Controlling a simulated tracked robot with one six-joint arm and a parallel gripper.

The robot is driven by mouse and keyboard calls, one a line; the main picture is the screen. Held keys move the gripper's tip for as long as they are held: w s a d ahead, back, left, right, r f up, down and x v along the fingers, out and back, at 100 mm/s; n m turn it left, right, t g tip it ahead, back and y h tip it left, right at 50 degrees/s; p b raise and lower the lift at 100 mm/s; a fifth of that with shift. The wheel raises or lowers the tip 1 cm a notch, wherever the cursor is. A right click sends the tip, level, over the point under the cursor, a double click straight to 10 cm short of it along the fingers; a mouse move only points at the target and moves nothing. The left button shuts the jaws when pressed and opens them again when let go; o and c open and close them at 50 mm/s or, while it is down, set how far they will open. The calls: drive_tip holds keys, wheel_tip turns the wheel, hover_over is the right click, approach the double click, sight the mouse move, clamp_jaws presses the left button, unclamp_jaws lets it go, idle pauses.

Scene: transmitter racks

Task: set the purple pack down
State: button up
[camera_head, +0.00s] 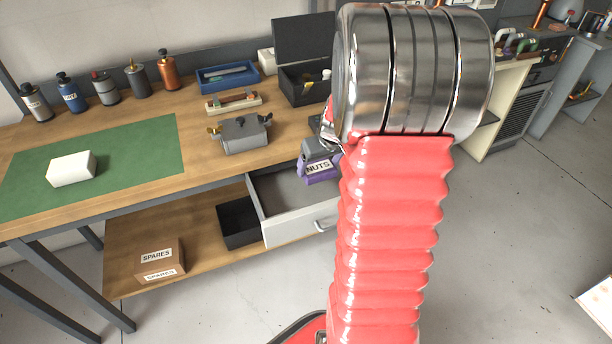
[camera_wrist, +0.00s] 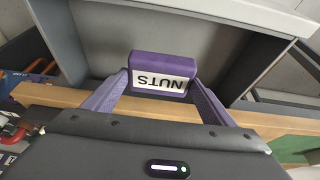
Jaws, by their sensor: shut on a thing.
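The purple pack (camera_head: 319,175) has a white label reading NUTS. My gripper (camera_wrist: 160,84) is shut on it, one finger at each side. In the wrist view the purple pack (camera_wrist: 163,62) shows between the fingertips, with the grey drawer behind it. In the head view it overlaps the open grey drawer (camera_head: 284,196) under the bench top. I cannot tell how far it is above the drawer floor. My arm hides the drawer's right side and part of my gripper.
The wooden bench top (camera_head: 195,130) has its front edge close by the pack. A grey vise-like block (camera_head: 240,136), a black open box (camera_head: 303,82) and several bottles stand on it. A black bin (camera_head: 238,222) and a SPARES box (camera_head: 158,261) are on the lower shelf.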

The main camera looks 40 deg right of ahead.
drive_tip(key=shift+s+d, duration=0.1)
drive_tip(key=shift+f, duration=0.2)
hover_over(317, 194)
drive_tip(key=s, duration=0.2)
drive_tip(key=f, duration=0.5)
drive_tip(key=shift+w+a+f, duration=0.1)
drive_tip(key=shift+a+f, duration=0.2)
drive_tip(key=shift+f, duration=0.1)
drive_tip(key=shift+f, duration=1.9)
drive_tip(key=o, duration=1.2)
drive_tip(key=shift+c, duration=0.2)
